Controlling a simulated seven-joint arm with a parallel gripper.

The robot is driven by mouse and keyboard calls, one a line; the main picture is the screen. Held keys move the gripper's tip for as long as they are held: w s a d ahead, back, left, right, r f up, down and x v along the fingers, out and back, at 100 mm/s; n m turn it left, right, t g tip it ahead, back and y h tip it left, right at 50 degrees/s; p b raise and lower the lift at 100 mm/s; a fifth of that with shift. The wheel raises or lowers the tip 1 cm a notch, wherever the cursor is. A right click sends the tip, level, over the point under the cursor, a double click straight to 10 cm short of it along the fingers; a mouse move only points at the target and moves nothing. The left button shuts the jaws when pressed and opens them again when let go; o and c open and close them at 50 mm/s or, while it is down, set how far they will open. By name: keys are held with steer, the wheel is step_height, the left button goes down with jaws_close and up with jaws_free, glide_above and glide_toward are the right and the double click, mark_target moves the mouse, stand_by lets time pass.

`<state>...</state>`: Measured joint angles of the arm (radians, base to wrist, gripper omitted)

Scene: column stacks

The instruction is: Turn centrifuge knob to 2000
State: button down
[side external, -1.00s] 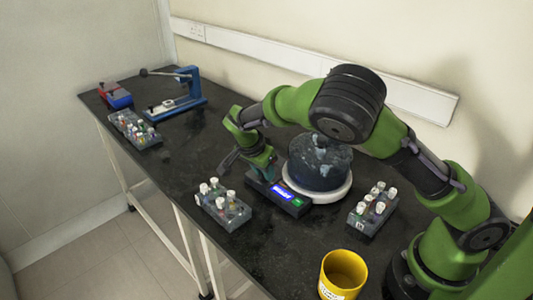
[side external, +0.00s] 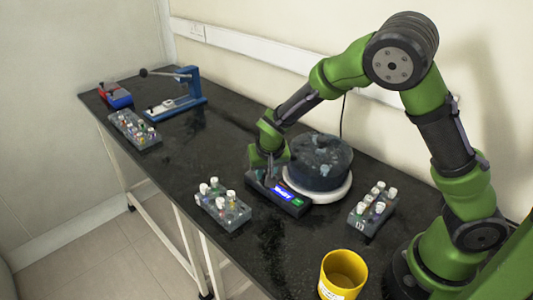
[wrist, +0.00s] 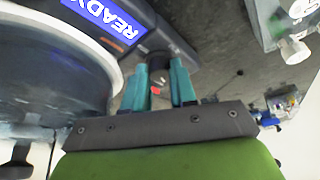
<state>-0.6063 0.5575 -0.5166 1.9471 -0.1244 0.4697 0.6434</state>
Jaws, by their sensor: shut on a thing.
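The centrifuge (side external: 318,195) stands mid-bench, with a dark round lid on a white base. Its front panel carries a lit blue display (side external: 283,194), which reads READY in the wrist view (wrist: 108,16), and a green button (side external: 299,202). My gripper (side external: 260,172) is at the panel's left end in the side view. In the wrist view, the teal fingers of my gripper (wrist: 160,72) are shut on the dark centrifuge knob (wrist: 157,62) beside the display. The knob is hidden in the side view, and its setting cannot be read.
Racks of capped tubes stand left (side external: 222,206) and right (side external: 372,208) of the centrifuge. A yellow cup (side external: 343,275) is at the near edge. A blue press (side external: 183,93), another rack (side external: 134,129) and a red-blue box (side external: 115,95) are at the far left.

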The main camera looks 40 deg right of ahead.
steer(key=shift+d+n+y, duration=0.1)
steer(key=shift+n+y, duration=0.2)
steer(key=shift+n, duration=0.6)
steer(key=c, duration=0.9)
jaws_free()
steer(key=shift+r, duration=0.15)
steer(key=v, duration=1.6)
steer(key=shift+s+r, duration=0.25)
steer(key=shift+s, duration=0.15)
